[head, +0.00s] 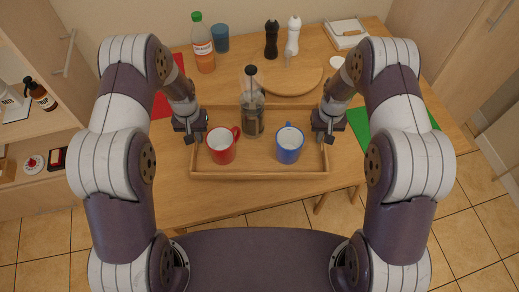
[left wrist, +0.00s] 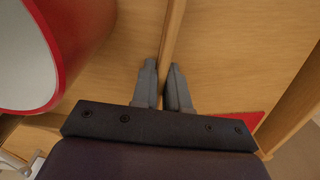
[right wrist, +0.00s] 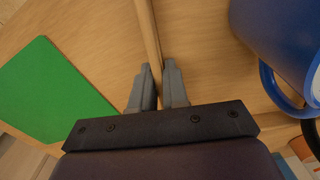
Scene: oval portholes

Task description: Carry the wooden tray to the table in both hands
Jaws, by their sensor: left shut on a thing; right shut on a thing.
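The wooden tray (head: 260,174) is in the middle of the head view, over the near part of the table (head: 178,190). It carries a red mug (head: 222,149), a blue mug (head: 289,147) and a dark glass press or bottle (head: 252,112). My left gripper (head: 195,137) is shut on the tray's left wall, and the left wrist view shows its fingers (left wrist: 165,88) on both sides of that wall. My right gripper (head: 325,137) is shut on the right wall, seen likewise in the right wrist view (right wrist: 158,88). I cannot tell whether the tray touches the table.
Behind the tray are a round wooden board (head: 290,82), an orange bottle (head: 203,50), a blue cup (head: 221,38), a black mill (head: 272,40) and a white mill (head: 293,36). A green mat (head: 420,116) lies right, a red mat (head: 160,104) left. Shelves (head: 30,130) stand left.

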